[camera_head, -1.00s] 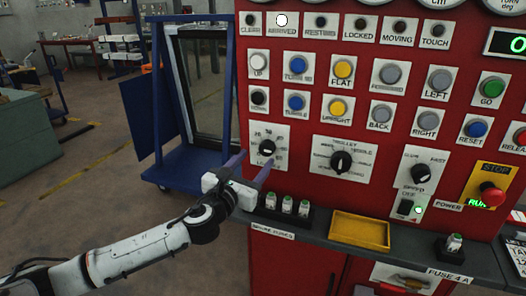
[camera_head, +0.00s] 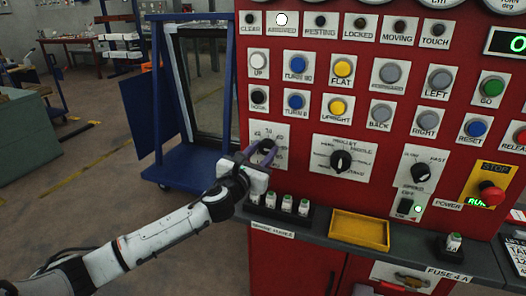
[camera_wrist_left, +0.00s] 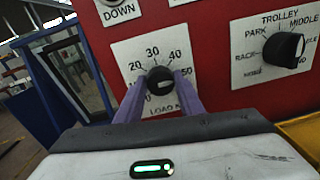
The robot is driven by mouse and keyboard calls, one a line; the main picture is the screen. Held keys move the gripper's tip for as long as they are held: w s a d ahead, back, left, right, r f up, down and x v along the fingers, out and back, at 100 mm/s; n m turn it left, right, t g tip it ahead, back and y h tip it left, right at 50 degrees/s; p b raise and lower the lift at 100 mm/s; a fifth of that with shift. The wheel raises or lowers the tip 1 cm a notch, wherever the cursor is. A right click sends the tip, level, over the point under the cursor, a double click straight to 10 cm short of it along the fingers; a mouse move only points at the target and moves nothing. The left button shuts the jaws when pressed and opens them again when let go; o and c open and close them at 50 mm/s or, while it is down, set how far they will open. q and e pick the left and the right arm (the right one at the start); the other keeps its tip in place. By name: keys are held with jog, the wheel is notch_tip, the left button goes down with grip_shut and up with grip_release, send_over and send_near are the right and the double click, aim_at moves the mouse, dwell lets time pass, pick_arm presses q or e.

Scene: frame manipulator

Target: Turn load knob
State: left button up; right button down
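The load knob (camera_wrist_left: 160,80) is a round black knob on a white plate (camera_wrist_left: 125,50) with numbers such as 20, 30, 40 and 50, labelled LOAD. In the head view the knob (camera_head: 267,146) is partly hidden by my fingers. My left gripper (camera_head: 256,156) is at the plate, its two purple fingers (camera_wrist_left: 160,95) one on each side of the knob. Small gaps seem to show beside the knob, and I cannot tell whether the fingers touch it. My right gripper is not in view.
The trolley selector knob (camera_head: 341,161) sits right of the load plate. Spare fuses (camera_head: 287,204) and a yellow tray (camera_head: 360,230) stand on the ledge below. A blue frame cart (camera_head: 190,170) stands left of the red panel (camera_head: 300,125).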

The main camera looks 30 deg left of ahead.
pick_arm(q)
jog(key=shift+n, duration=0.3)
jog(key=n, duration=0.3)
jog(key=shift+n, duration=0.3)
jog(key=n, duration=0.3)
jog(key=shift+a+f+n+b, duration=0.1)
jog(key=shift+n+b, duration=0.2)
jog(key=n, duration=0.3)
jog(key=shift+n, duration=0.4)
jog(key=n, duration=0.3)
jog(key=shift+f+n+y, duration=0.15)
jog(key=shift+n+y, duration=0.25)
jog(key=n, duration=0.5)
jog(key=shift+n, duration=0.4)
jog(key=n+p, duration=0.1)
jog(key=n, duration=0.5)
jog(key=shift+f+y, duration=0.15)
jog(key=shift+y, duration=0.15)
jog(key=shift+n, duration=0.3)
